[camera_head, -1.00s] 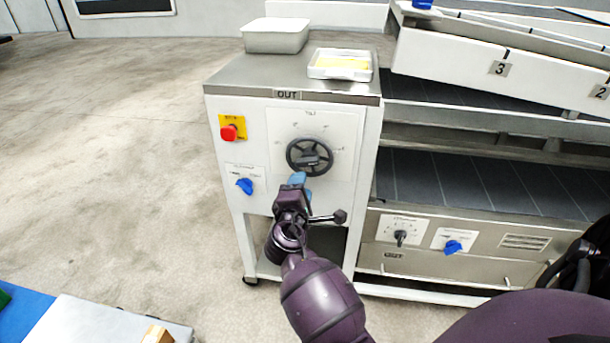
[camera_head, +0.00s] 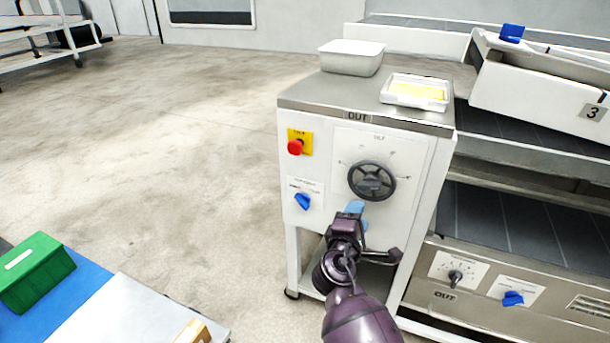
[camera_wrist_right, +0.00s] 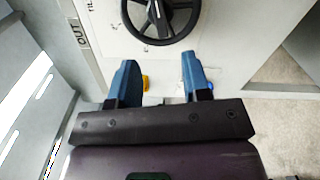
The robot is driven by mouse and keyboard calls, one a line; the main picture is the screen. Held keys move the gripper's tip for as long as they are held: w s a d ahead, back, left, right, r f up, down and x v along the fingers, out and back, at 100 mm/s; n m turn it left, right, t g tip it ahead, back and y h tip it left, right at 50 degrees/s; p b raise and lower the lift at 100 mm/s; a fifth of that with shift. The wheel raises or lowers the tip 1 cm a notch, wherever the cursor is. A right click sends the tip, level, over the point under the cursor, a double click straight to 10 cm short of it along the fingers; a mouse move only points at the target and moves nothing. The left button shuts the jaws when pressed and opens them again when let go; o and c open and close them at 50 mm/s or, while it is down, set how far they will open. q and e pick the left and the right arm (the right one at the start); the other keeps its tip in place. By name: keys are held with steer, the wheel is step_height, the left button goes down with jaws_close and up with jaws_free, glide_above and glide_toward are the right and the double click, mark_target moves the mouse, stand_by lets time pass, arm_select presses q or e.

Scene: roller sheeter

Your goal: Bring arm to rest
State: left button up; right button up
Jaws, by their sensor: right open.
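My right gripper (camera_head: 356,209) is in front of the white machine's front panel, just below the black handwheel (camera_head: 371,181). In the right wrist view, its two blue fingers (camera_wrist_right: 158,78) are apart with nothing between them. The handwheel (camera_wrist_right: 160,18) shows beyond the fingertips there, and I see a gap between them and it. My left gripper is not in any view.
The panel has a red button (camera_head: 295,147) on yellow and a blue knob (camera_head: 303,201). A green box (camera_head: 35,270) sits at lower left. The floor (camera_head: 190,130) left of the machine is clear.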

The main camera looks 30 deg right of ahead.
arm_select(q)
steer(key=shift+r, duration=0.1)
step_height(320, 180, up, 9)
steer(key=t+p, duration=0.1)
steer(key=p, duration=0.9)
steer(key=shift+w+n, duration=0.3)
arm_select(e)
steer(key=s+a+f+m+y, duration=0.2)
steer(key=s+m+y, duration=0.1)
steer(key=s, duration=0.8)
steer(key=s+a+f+m+y, duration=0.2)
steer(key=s+y, duration=0.4)
steer(key=s, duration=0.4)
steer(key=s+a+f+m+y, duration=0.3)
steer(key=s+a+m+y, duration=0.1)
steer(key=s, duration=0.7)
steer(key=shift+s+a+m+g+y, duration=0.15)
steer(key=shift+s+m+g+y, duration=0.15)
steer(key=shift+m+g, duration=0.1)
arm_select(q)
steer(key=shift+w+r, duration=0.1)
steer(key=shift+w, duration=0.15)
arm_select(e)
steer(key=shift+f, duration=0.1)
steer(key=shift+c, duration=0.2)
